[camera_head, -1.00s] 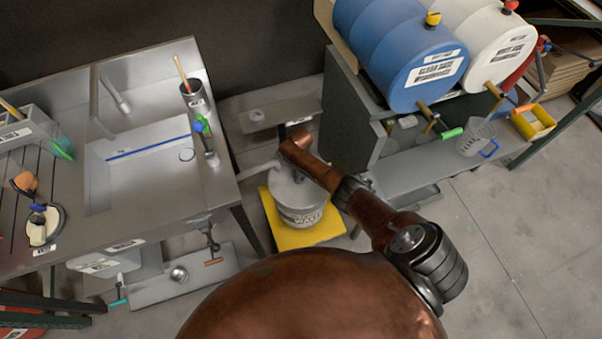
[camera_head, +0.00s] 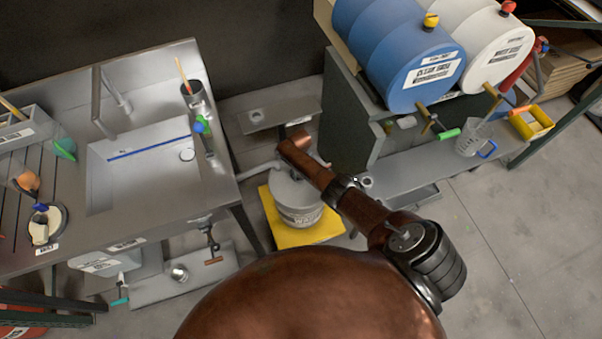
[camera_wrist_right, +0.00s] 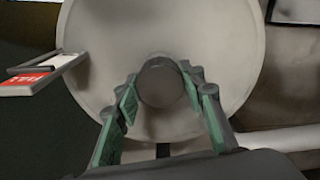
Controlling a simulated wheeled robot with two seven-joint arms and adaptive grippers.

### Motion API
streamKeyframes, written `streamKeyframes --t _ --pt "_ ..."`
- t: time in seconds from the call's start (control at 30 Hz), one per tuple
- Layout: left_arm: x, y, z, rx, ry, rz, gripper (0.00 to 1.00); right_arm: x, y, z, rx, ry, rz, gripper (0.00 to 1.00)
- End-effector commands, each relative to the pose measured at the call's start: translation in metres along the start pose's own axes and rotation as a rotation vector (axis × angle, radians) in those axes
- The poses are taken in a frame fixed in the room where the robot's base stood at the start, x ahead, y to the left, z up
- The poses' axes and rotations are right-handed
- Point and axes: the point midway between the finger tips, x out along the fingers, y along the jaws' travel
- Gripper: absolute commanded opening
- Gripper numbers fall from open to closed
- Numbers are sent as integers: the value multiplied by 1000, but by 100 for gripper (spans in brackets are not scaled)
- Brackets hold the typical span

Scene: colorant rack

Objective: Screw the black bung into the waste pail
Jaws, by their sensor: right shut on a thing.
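The waste pail (camera_head: 300,214) is pale grey with a printed label. It stands upright on a yellow mat (camera_head: 268,240) on the floor, partly covered by my right arm in the head view. In the right wrist view its round pale top (camera_wrist_right: 105,50) fills much of the picture. My right gripper (camera_wrist_right: 159,84) has green-padded fingers and is shut on a round dark grey piece, which looks like the bung (camera_wrist_right: 160,88). The bung is over the pail's top. I cannot tell whether it sits in the hole. My left gripper is not in view.
A steel sink bench (camera_head: 150,215) stands to the left of the pail. A blue drum (camera_head: 395,55) and a white drum (camera_head: 492,45) lie on a rack at the upper right. A low grey shelf (camera_head: 420,158) runs below them. The floor at the lower right is clear.

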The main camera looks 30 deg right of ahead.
Motion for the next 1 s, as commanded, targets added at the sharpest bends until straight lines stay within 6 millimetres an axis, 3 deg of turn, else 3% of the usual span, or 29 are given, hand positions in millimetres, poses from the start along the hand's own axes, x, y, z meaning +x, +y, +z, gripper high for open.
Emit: streamKeyframes --t 0.33,0.67,0.7,0.9,1.0 --pt "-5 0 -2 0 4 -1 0 0 -1 0 527 -1 -1 12" --pt "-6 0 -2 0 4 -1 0 1 -1 0 614 -1 1 12" --pt "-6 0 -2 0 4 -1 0 1 0 0 614 -1 1 37" --pt "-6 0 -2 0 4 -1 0 1 -1 0 613 -1 1 51" --pt "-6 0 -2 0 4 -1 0 1 -1 0 612 -1 0 51"
